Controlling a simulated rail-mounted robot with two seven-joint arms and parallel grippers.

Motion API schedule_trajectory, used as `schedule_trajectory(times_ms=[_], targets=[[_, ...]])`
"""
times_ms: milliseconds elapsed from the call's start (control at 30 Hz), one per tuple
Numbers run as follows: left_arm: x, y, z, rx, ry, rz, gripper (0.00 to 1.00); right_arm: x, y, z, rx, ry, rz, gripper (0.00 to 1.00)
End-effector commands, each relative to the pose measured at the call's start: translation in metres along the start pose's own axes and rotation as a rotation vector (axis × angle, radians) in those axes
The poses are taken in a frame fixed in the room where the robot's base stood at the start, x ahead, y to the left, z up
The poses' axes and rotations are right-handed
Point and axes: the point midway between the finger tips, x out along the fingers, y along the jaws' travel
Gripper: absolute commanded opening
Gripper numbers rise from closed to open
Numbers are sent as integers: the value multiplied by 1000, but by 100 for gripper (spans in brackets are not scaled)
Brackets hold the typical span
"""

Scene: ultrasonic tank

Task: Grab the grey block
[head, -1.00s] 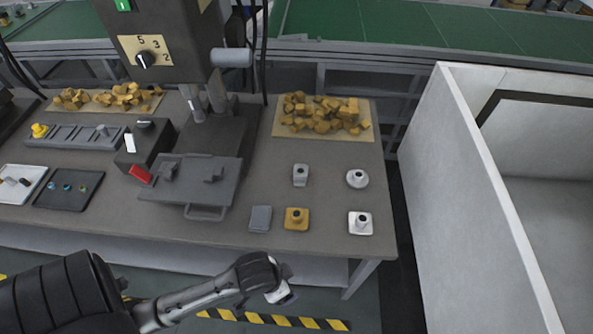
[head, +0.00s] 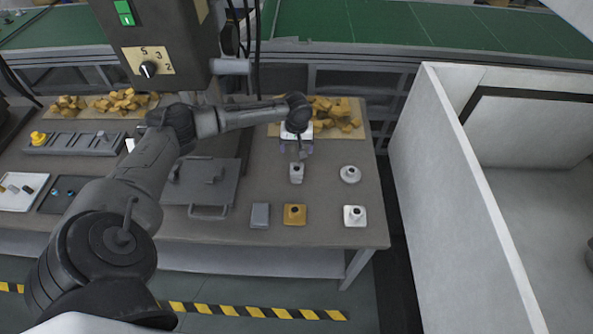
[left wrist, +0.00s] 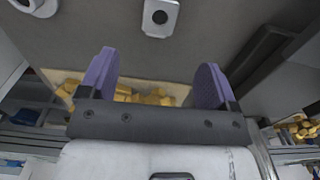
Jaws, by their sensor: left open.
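A plain grey block (head: 260,215) lies on the table near its front edge, left of a yellow square-based piece (head: 294,214). My left gripper (head: 297,149) is open and empty, well behind the grey block and slightly to its right. It is just behind a light grey piece with a dark hole (head: 296,174), apart from it as far as I can tell. That holed piece also shows at the top of the left wrist view (left wrist: 160,17), beyond the open purple fingers (left wrist: 157,72). The plain grey block is not in the left wrist view.
A white round piece (head: 350,174) and a white square-based piece (head: 354,215) stand to the right. Yellow lumps (head: 338,114) lie on a board behind the gripper. A white-walled enclosure (head: 450,190) is at right.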

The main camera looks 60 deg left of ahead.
Motion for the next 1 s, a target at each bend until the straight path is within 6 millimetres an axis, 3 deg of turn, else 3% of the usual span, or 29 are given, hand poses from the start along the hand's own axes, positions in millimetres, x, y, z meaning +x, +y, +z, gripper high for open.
schedule_trajectory(times_ms=[300,667,1000], targets=[[54,0,-1,-6,-2,0,83,8,-2,2,6,0,-5,43],[77,0,-1,-4,0,0,83,11,-4,4,10,-1,-8,43],[118,0,-2,-4,-1,0,83,19,-3,7,7,-2,-6,43]])
